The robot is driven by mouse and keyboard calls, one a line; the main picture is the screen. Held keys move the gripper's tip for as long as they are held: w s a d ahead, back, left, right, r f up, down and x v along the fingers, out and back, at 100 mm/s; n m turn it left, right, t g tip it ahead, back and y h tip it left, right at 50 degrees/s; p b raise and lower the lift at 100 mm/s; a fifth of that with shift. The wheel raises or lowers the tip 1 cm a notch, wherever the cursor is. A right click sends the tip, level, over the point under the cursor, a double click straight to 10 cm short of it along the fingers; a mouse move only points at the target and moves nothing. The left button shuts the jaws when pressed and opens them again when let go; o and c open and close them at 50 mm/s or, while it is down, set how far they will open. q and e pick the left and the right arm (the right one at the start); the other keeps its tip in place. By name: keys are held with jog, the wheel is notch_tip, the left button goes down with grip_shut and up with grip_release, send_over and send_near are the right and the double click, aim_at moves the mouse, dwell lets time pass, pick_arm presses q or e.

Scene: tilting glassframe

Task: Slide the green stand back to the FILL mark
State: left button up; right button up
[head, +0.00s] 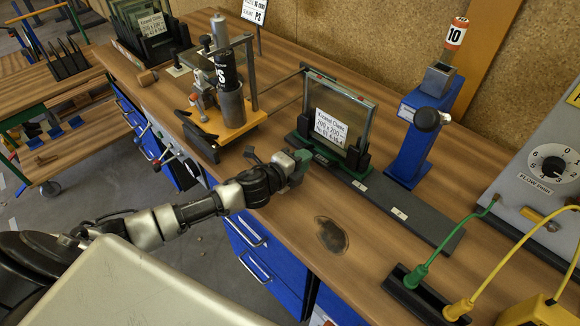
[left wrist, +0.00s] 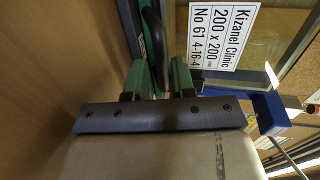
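The green stand (head: 320,153) sits on a long dark rail on the bench. It holds an upright glass pane (head: 355,110) with a white Kizane Clinic label between black end posts. Two small white marks (head: 360,186) and (head: 398,213) lie on the rail to the right of the stand; their words are too small to read. My left gripper (head: 297,165) is at the stand's near left end. In the left wrist view its two green fingers (left wrist: 160,80) straddle a dark upright part (left wrist: 153,45), very close on both sides; firm contact is unclear. My right gripper is not visible.
A blue post (head: 412,145) with a black knob stands right of the glass. A yellow-based fixture (head: 225,125) with a dark cylinder is left. A dark stain (head: 331,235) marks the bench in front of the rail. Green and yellow cables (head: 440,250) rise at the right.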

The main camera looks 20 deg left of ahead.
pick_arm(q)
jog(key=shift+b+v, duration=0.3)
jog(key=shift+v, duration=2.5)
